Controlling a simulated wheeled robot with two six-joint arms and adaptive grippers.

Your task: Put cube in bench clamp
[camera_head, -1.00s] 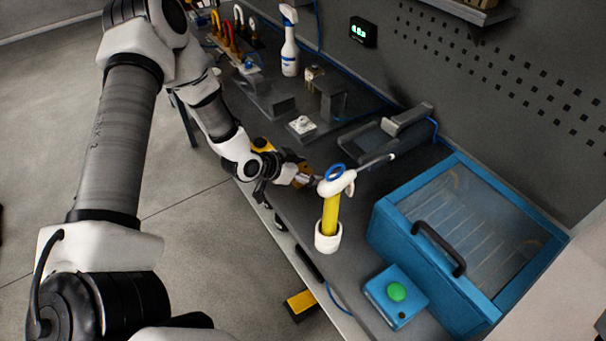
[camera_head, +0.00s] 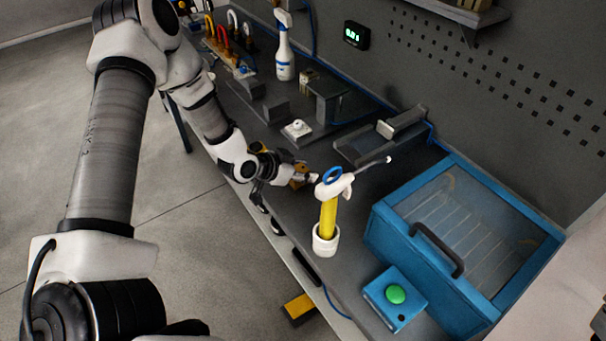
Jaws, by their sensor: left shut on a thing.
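My left gripper (camera_head: 291,173) reaches over the front part of the bench, just left of a yellow-handled tool. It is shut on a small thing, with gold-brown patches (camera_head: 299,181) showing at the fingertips. This may be the cube, but it is mostly hidden and too small to make out. A dark fixture with upright blocks (camera_head: 328,104) stands farther back and looks like the bench clamp. It is apart from the gripper, and nothing clearly shows between its blocks. My right gripper is not in view.
The yellow-handled tool (camera_head: 328,215) stands upright in a white cup (camera_head: 325,241), close to the gripper. A grey-topped dark fixture (camera_head: 400,124) lies behind it. A spray bottle (camera_head: 284,55) stands at the back.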

